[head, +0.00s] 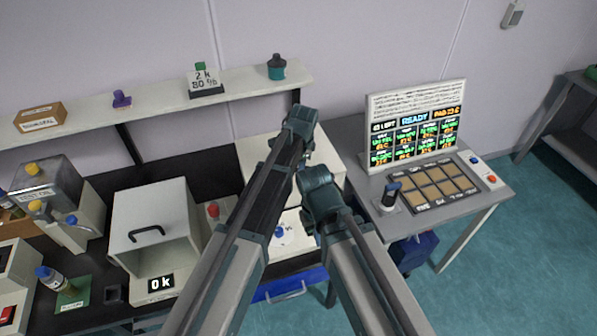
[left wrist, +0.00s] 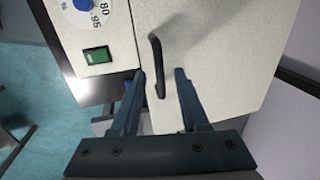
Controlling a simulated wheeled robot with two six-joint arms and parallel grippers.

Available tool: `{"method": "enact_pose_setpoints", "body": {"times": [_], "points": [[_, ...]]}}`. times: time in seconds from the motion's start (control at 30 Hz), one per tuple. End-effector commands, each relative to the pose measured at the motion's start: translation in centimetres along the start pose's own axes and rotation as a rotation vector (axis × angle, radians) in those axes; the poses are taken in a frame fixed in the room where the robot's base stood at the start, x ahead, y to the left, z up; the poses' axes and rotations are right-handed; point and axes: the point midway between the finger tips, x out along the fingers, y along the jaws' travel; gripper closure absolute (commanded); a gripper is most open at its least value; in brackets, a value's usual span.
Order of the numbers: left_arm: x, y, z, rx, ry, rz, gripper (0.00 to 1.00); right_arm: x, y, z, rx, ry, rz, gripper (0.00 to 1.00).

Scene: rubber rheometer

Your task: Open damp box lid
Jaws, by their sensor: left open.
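The damp box (head: 257,152) is a pale box behind my arms in the head view, partly hidden by them. In the left wrist view its pale lid (left wrist: 215,50) fills the upper middle and right, and looks closed. A black bar handle (left wrist: 156,65) stands on the lid. My left gripper (left wrist: 160,72) is open, with one finger on each side of the handle; contact cannot be told. In the head view my left gripper (head: 304,150) is over the box. My right gripper (head: 310,215) is just below and right of it; its jaws are unclear.
A dial and green switch (left wrist: 96,55) are on the panel beside the lid. A white cabinet with black handle (head: 147,234) stands left. A shelf (head: 150,110) runs behind. A screen (head: 415,125) and control desk (head: 470,205) stand right. My two arms are close together.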

Motion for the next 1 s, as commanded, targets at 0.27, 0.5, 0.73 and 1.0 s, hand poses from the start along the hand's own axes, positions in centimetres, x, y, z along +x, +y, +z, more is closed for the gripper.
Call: {"method": "enact_pose_setpoints", "body": {"times": [0.27, 0.5, 0.73, 1.0], "points": [[0.08, -0.02, 0.00, 0.000, 0.000, 0.000, 0.55, 0.08, -0.01, 0.00, 0.000, 0.000, 0.000, 1.00], [0.08, 0.00, 0.00, 0.000, 0.000, 0.000, 0.98, 0.08, -0.01, 0.00, 0.000, 0.000, 0.000, 1.00], [0.09, -0.01, 0.00, 0.000, 0.000, 0.000, 1.00, 0.08, -0.01, 0.00, 0.000, 0.000, 0.000, 1.00], [0.09, -0.01, -0.01, 0.000, 0.000, 0.000, 1.00, 0.09, -0.01, 0.00, 0.000, 0.000, 0.000, 1.00]]}}
